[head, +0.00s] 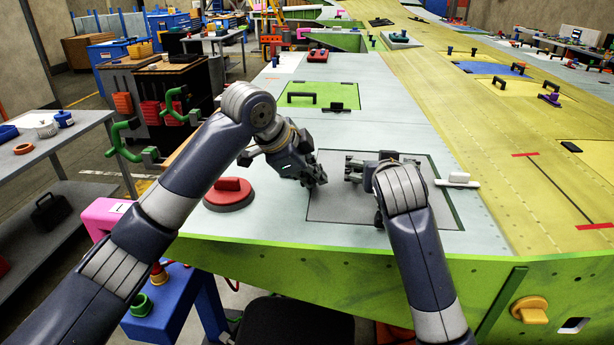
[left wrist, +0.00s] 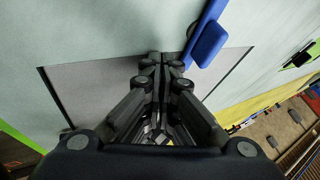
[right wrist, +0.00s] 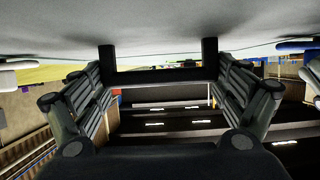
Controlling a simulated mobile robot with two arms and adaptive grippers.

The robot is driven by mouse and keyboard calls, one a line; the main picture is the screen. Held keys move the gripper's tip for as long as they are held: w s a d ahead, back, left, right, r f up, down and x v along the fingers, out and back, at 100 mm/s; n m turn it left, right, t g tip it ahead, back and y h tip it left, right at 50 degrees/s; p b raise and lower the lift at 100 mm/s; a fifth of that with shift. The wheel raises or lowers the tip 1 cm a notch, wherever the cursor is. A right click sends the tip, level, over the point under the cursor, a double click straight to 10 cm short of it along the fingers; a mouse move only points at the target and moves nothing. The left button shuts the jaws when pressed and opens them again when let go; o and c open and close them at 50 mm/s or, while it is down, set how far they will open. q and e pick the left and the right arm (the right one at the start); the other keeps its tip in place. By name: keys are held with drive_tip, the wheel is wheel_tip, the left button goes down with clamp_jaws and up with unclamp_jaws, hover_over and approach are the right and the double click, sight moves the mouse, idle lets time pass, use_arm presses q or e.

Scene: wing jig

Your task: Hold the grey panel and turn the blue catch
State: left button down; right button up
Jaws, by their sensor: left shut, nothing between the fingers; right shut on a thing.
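The grey panel (head: 335,205) lies set into the pale skin at the near end of the wing. My right gripper (head: 372,180) is over it, shut on its black handle (right wrist: 155,76); in the right wrist view the handle spans between the two fingers. The blue catch (left wrist: 208,44) shows in the left wrist view, lying across the panel's edge. I cannot make it out in the head view. My left gripper (head: 317,180) is shut and empty at the panel's left edge. Its closed fingertips (left wrist: 160,58) are just beside the catch, and I cannot tell if they touch it.
A red round knob (head: 229,192) stands left of the panel. A white catch (head: 458,180) sits at the panel's right edge. A green panel (head: 330,95) with a black handle lies farther back. A grey side table (head: 60,140) stands at the left.

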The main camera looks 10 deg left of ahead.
use_arm(q)
drive_tip(key=shift+w, duration=0.8)
use_arm(e)
drive_tip(key=shift+f, duration=0.1)
use_arm(q)
drive_tip(key=shift+w+d+n+t+y, duration=0.35)
drive_tip(key=shift+n+y, duration=0.15)
drive_tip(key=shift+n, duration=0.4)
drive_tip(key=shift+w+d+n+t+y, duration=0.25)
drive_tip(key=shift+n+y, duration=0.25)
drive_tip(key=shift+n, duration=0.4)
drive_tip(key=shift+w+d+n+y, duration=0.1)
drive_tip(key=shift+w+n+y, duration=0.2)
drive_tip(key=shift+w+n, duration=0.2)
drive_tip(key=shift+w+d+r+n+y, duration=0.1)
drive_tip(key=shift+w+n+y, duration=0.1)
drive_tip(key=shift+n+y, duration=0.15)
drive_tip(key=w+n+y, duration=0.1)
drive_tip(key=n+y, duration=0.1)
drive_tip(key=n, duration=0.1)
drive_tip(key=shift+w+n, duration=0.2)
drive_tip(key=shift+n, duration=0.05)
drive_tip(key=shift+w, duration=0.25)
drive_tip(key=shift+w+a, duration=0.35)
drive_tip(key=shift+w, duration=0.25)
drive_tip(key=shift+w+a, duration=0.35)
drive_tip(key=shift+w, duration=0.3)
drive_tip(key=shift+a, duration=0.2)
